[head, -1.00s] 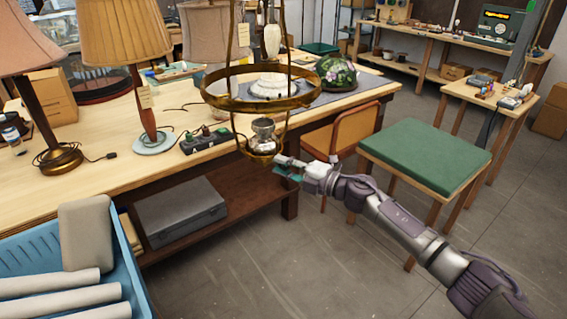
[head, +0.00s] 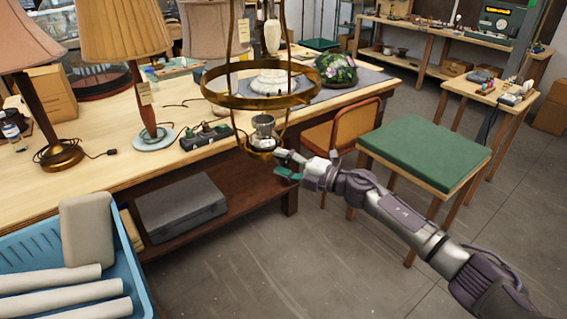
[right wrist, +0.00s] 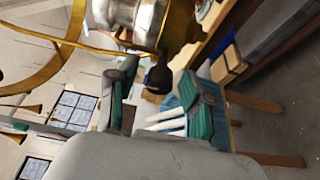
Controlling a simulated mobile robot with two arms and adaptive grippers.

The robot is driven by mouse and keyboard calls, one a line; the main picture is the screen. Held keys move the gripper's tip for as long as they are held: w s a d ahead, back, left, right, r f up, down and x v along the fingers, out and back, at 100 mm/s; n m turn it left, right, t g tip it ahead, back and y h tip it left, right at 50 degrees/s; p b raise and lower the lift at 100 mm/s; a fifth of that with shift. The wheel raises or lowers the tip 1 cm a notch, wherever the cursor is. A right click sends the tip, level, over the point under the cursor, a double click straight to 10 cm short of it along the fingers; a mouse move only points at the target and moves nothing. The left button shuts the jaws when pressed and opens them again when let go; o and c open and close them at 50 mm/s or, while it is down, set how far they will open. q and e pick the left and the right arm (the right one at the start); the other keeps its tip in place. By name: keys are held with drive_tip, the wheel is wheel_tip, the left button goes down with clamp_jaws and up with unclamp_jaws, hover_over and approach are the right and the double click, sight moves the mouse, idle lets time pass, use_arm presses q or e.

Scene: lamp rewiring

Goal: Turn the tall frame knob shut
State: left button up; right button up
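The tall brass frame (head: 262,101) hangs in front of the workbench, with a metal burner (head: 263,127) low inside it. In the right wrist view the burner (right wrist: 140,18) is at the top, and a dark knob (right wrist: 158,78) sticks out below it. My right gripper (head: 286,165) is at the frame's lower right in the head view. In the wrist view its green-padded fingers (right wrist: 160,95) are apart, with the knob between them near the tips; I see a gap to the right finger, and cannot tell if the left one touches. My left gripper is not in view.
A blue crate (head: 135,270) with white rolls stands at lower left. A green-topped table (head: 425,155) and an orange chair (head: 343,130) are to the right. The floor in front is clear.

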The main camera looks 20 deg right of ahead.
drive_tip(key=v, duration=1.2)
drive_tip(key=shift+f, duration=0.15)
